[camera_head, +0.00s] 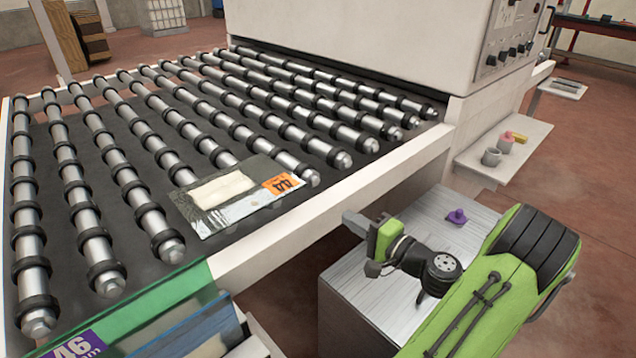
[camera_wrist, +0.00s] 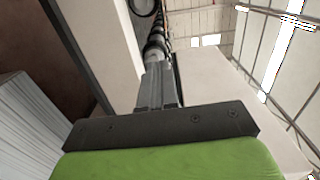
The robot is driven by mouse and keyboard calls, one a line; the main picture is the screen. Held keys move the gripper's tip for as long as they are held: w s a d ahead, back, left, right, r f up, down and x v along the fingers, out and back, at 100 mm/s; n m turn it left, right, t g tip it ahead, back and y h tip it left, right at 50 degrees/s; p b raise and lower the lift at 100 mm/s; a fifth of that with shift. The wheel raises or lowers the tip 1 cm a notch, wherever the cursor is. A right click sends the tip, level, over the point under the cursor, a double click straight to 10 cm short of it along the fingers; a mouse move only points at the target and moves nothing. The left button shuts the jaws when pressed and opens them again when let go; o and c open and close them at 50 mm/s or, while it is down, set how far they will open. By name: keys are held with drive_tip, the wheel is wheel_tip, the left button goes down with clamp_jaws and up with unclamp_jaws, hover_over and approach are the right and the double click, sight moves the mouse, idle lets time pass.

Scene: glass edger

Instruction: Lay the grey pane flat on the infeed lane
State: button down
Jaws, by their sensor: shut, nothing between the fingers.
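The grey pane (camera_head: 240,209) is a see-through sheet with a cream patch and an orange label marked 44. It appears to lie flat on the rollers of the infeed lane (camera_head: 137,197), close to the white side rail. My gripper (camera_head: 352,224) is to the right of the pane, outside the rail and apart from it. Its fingers also show in the wrist view (camera_wrist: 155,82), shut together with nothing between them. The pane cannot be made out in the wrist view.
The white rail (camera_head: 330,205) runs between the lane and my arm. A grey-topped cabinet (camera_head: 360,300) with a purple knob-like item (camera_head: 457,216) stands beneath my arm. Bluish panes (camera_head: 190,330) stand at the front left. A white shelf (camera_head: 520,150) holds small cups.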

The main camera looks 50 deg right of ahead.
drive_tip(key=b, duration=0.1)
approach(306, 184)
drive_tip(key=w, duration=0.6)
drive_tip(key=shift+w+f, duration=0.25)
drive_tip(key=shift+f, duration=0.1)
drive_tip(key=shift+w+d, duration=0.1)
drive_tip(key=shift+w, duration=0.1)
drive_tip(key=w, duration=0.3)
drive_tip(key=shift+r+p, duration=0.15)
drive_tip(key=shift+p, duration=0.25)
drive_tip(key=shift+w+d, duration=0.1)
drive_tip(key=shift+w, duration=0.05)
